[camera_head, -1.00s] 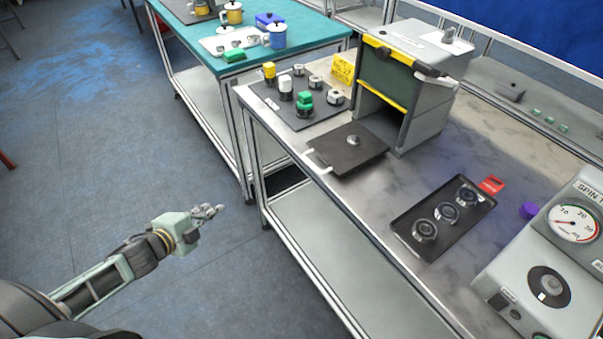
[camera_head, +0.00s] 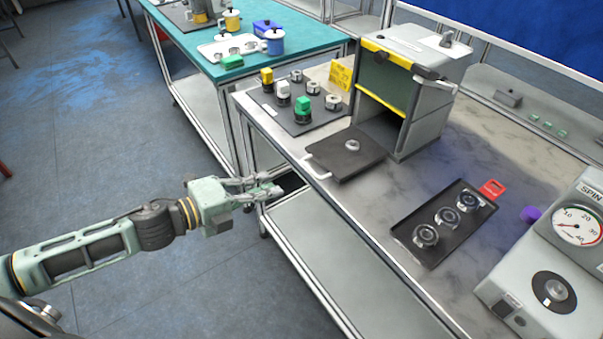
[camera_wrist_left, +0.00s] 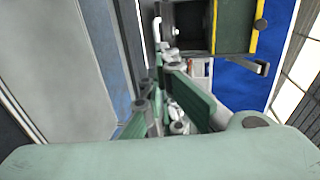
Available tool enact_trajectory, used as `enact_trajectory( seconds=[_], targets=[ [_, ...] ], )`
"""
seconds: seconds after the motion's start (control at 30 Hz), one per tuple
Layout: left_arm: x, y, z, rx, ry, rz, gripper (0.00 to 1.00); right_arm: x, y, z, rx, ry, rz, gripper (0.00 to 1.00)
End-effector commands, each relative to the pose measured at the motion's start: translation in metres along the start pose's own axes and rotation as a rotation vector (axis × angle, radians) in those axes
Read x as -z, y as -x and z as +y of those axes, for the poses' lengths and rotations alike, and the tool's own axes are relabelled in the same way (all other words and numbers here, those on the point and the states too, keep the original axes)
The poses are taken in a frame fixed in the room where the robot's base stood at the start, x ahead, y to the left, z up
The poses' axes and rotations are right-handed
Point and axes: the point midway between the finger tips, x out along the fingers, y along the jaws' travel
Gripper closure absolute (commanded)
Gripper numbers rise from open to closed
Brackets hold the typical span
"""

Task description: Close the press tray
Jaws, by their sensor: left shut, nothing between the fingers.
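The press (camera_head: 408,85) is a grey box with a dark green front panel and yellow edges. Its black press tray (camera_head: 346,160) is pulled out at the front, with a small round metal piece (camera_head: 352,146) on it and a white handle (camera_head: 318,166) on its near left side. My left gripper (camera_head: 272,189) is shut and empty, left of the tray handle and apart from it, by the table's edge. In the left wrist view, the gripper fingers (camera_wrist_left: 172,75) point toward the press (camera_wrist_left: 225,25). My right gripper is not in view.
A black tray with round metal parts (camera_head: 425,258) and a gauge machine (camera_head: 570,260) stand at the right. A dark mat with several stamps (camera_head: 318,122) lies left of the press. A teal table (camera_head: 185,45) stands behind. Floor is clear left of the table.

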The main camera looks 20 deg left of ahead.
Motion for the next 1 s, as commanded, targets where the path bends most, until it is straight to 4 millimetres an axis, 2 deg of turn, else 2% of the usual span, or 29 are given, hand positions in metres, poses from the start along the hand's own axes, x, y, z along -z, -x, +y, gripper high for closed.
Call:
enact_trajectory(
  seconds=[0.37, 0.7, 1.0],
  targets=[
    [0.000, -0.042, -0.005, 0.004, -0.001, 0.001, 1.00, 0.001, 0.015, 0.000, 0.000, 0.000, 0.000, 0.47],
    [0.001, -0.090, -0.004, 0.002, 0.000, 0.001, 1.00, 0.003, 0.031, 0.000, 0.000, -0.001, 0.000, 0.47],
    [0.001, -0.104, -0.001, 0.000, -0.001, 0.001, 1.00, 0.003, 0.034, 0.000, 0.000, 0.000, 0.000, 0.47]
  ],
)
